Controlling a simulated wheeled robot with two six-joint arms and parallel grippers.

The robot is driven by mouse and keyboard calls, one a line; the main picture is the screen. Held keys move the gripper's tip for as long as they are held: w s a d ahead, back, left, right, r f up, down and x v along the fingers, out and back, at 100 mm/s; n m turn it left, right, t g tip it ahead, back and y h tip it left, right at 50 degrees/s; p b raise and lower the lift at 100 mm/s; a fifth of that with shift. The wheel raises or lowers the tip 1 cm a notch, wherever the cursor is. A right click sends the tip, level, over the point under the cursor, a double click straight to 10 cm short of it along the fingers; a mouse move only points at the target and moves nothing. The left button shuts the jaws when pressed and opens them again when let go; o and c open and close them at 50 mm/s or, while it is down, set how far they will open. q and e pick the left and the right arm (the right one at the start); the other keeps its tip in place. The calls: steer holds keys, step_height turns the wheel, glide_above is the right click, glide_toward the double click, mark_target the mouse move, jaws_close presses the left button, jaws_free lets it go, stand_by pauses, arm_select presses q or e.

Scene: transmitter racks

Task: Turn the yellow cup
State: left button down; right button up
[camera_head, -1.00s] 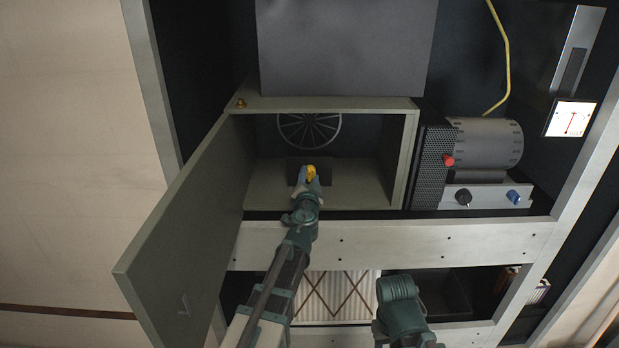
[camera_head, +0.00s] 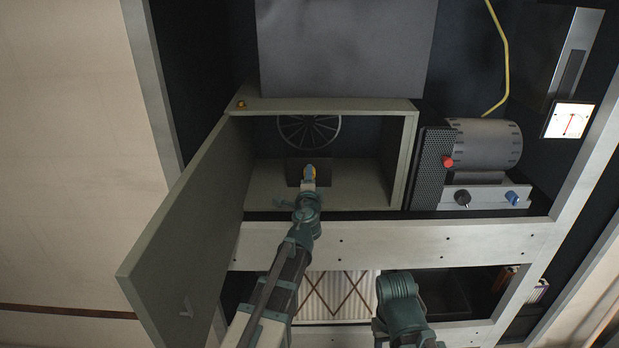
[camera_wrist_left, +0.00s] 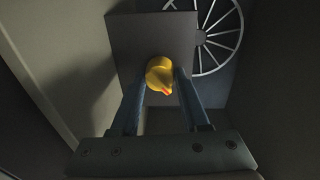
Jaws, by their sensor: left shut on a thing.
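The yellow cup (camera_wrist_left: 159,74) is a small rounded yellow piece with an orange-red mark on its lower edge, seen in the left wrist view. It sits in front of a dark square plate (camera_wrist_left: 125,45) inside the open cabinet (camera_head: 262,190). My left gripper (camera_head: 309,173) reaches into the cabinet and is shut on the cup, one blue finger on each side. In the head view the fingers hide much of the cup (camera_head: 310,169). My right arm shows at the bottom of the head view, but its gripper's fingers are not visible.
The cabinet door (camera_head: 185,235) stands open at the left, close to my left arm. A spoked wheel (camera_head: 309,130) is at the cabinet's back. To the right are a grey cylinder unit (camera_head: 487,140), a red knob (camera_head: 447,161) and a blue knob (camera_head: 512,197).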

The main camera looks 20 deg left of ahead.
arm_select(q)
steer(key=m, duration=0.3)
steer(key=shift+m, duration=0.3)
steer(key=m, duration=0.3)
steer(key=shift+s+y, duration=0.1)
steer(key=shift+y, duration=0.2)
steer(key=m, duration=0.6)
steer(key=shift+d+f+m+y, duration=0.1)
steer(key=shift+m+y, duration=0.2)
steer(key=m, duration=0.6)
steer(key=shift+m+b, duration=0.35)
steer(key=shift+m, duration=0.05)
steer(key=m, duration=0.3)
steer(key=shift+m+y+b, duration=0.3)
steer(key=shift+m+b, duration=0.1)
steer(key=shift+m, duration=1.6)
steer(key=shift+c, duration=2)
jaws_free()
